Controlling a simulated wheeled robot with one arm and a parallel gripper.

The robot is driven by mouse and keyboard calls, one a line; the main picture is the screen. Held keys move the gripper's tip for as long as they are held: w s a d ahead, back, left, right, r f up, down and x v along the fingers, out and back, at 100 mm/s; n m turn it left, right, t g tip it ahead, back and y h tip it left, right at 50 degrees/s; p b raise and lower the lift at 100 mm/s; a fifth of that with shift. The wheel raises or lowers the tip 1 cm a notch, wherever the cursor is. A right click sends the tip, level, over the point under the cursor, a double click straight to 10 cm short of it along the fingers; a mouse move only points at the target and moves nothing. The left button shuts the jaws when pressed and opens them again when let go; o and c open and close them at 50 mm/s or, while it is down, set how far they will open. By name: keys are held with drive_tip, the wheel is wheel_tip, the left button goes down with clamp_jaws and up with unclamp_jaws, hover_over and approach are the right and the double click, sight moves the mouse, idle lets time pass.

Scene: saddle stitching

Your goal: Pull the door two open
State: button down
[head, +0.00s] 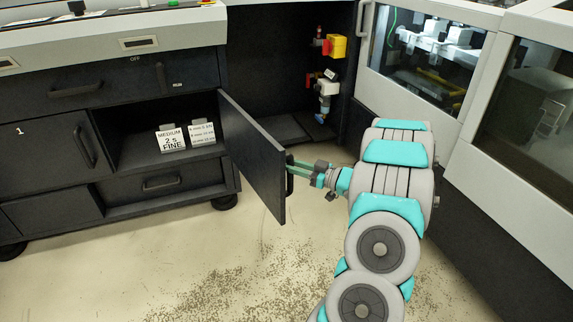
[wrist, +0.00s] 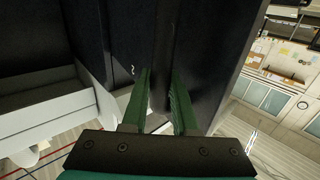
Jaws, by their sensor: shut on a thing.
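Door two, a dark cabinet door (head: 252,155), stands swung well out from the cabinet in the head view. In the wrist view a small white "2" shows on a dark panel (wrist: 132,85). My gripper (head: 291,163) is at the door's free edge, shut on its dark handle (head: 290,182). The handle is mostly hidden by the door edge and the fingers. In the wrist view my gripper's green fingers (wrist: 160,100) stand on either side of a dark upright part.
An open compartment (head: 280,70) with red and yellow valves (head: 335,46) lies behind the door. Left is a shelf with signs (head: 171,138) and a closed door marked 1 (head: 45,150). A windowed machine (head: 480,130) stands right. The floor (head: 215,270) in front is clear except for specks.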

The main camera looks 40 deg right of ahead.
drive_tip(key=shift+d, duration=0.1)
idle(0.3)
drive_tip(key=c, duration=0.7)
unclamp_jaws()
drive_tip(key=b+v, duration=0.1)
drive_tip(key=v, duration=0.6)
drive_tip(key=shift+s+d, duration=0.1)
drive_tip(key=shift+s, duration=0.2)
